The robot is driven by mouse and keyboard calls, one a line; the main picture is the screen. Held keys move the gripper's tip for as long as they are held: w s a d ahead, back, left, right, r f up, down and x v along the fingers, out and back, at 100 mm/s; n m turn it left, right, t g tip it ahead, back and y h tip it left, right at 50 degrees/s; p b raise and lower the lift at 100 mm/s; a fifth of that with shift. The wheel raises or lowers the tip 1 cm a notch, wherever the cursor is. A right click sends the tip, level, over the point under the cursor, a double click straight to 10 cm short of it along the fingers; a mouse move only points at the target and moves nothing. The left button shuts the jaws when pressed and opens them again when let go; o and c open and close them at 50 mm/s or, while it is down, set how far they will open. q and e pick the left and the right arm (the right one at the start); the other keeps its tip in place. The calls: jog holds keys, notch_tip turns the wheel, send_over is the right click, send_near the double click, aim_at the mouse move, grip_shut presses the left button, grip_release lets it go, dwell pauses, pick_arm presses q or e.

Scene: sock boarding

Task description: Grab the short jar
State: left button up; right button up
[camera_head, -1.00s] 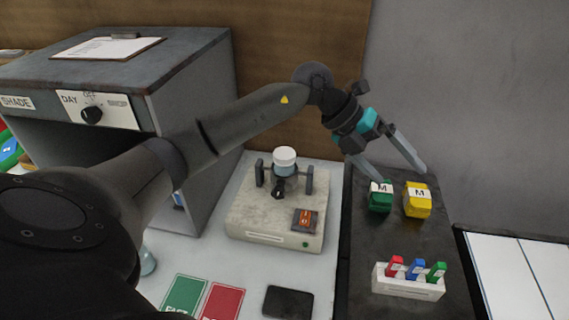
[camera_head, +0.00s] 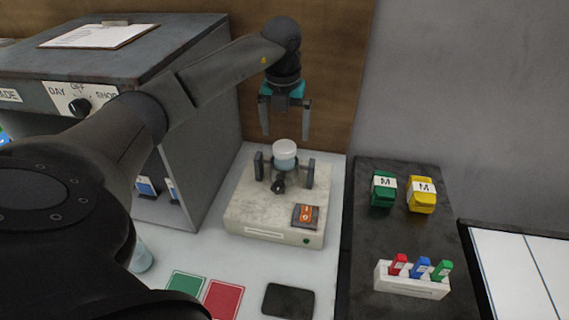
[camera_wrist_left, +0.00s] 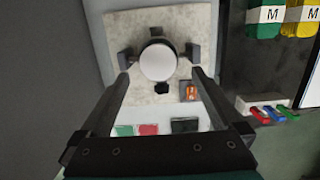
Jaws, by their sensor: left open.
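The short jar (camera_head: 284,156), pale blue-grey with a white lid, stands upright in a holder on a stone-topped device (camera_head: 246,207). In the left wrist view the jar's round white lid (camera_wrist_left: 158,62) lies between and beyond the fingertips. My left gripper (camera_head: 286,136) points down just above the jar, open and empty, with one finger to either side. It also shows in the left wrist view (camera_wrist_left: 160,76). The jar's lower part is partly hidden by the holder's clamp. My right gripper is not in view.
Dark posts (camera_head: 309,173) flank the jar, and an orange switch (camera_head: 306,214) sits on the device. A grey cabinet (camera_head: 200,110) stands close on the left. Green (camera_head: 383,190) and yellow (camera_head: 421,196) packs and a white marker rack (camera_head: 411,281) stand on the dark right surface.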

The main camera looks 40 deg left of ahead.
aim_at(285, 146)
pick_arm(q)
jog(key=f, duration=0.7)
jog(key=shift+w+a+f, duration=0.25)
jog(key=shift+w+a, duration=0.15)
jog(key=c, duration=1.3)
jog(key=shift+r, duration=0.1)
jog(key=shift+c, duration=0.6)
jog(key=shift+r, duration=0.1)
